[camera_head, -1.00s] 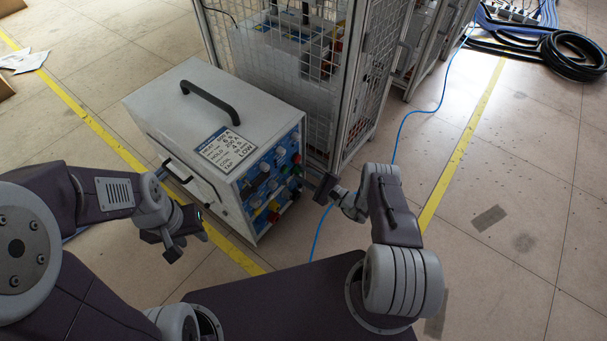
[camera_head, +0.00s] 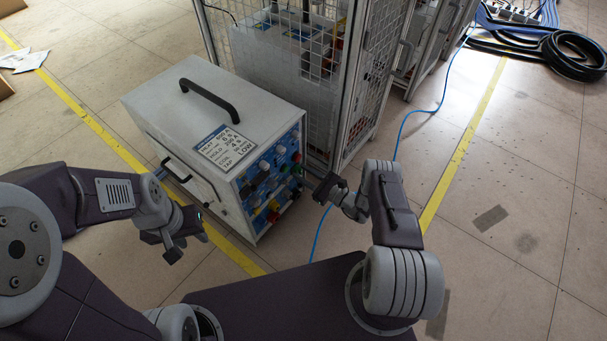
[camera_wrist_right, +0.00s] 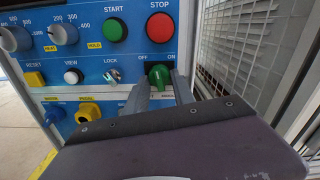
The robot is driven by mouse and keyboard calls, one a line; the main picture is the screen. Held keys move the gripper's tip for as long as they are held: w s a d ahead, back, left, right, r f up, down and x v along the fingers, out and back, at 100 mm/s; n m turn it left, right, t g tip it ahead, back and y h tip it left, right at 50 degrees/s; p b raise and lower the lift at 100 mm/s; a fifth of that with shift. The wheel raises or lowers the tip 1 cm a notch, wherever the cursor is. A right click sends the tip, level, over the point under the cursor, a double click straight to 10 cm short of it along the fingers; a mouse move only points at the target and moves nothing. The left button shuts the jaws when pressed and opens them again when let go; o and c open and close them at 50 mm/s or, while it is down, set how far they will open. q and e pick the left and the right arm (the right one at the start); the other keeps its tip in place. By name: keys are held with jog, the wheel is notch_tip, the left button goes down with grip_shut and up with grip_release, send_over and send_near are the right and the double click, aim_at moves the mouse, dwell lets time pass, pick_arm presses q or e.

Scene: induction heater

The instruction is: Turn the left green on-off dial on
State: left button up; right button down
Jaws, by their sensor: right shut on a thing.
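The induction heater (camera_head: 190,120) is a white box with a blue control panel, standing on the floor. The green on-off dial (camera_wrist_right: 159,76) sits on the panel below the OFF and ON labels in the right wrist view. My right gripper (camera_wrist_right: 160,88) is shut on this dial, one finger on each side. The fingers hide part of the dial, and I cannot tell for sure which label it points to. In the head view my right gripper (camera_head: 308,180) reaches the panel's right side. My left gripper (camera_head: 186,243) is open and empty, left of the heater's front.
A green START button (camera_wrist_right: 115,29) and a red STOP button (camera_wrist_right: 160,27) are above the dial. A key switch (camera_wrist_right: 112,76) is left of it. A wire-mesh cage (camera_head: 290,60) stands close behind the heater. A blue cable (camera_head: 402,130) runs along the floor.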

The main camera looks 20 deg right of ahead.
jog(key=m+b, duration=0.1)
jog(key=m, duration=0.4)
jog(key=shift+f+m, duration=0.1)
jog(key=shift+m, duration=0.3)
jog(key=m, duration=0.5)
jog(key=shift+s+a+b, duration=0.1)
jog(key=shift+b, duration=0.25)
jog(key=shift+m, duration=0.4)
jog(key=c, duration=1.1)
grip_release()
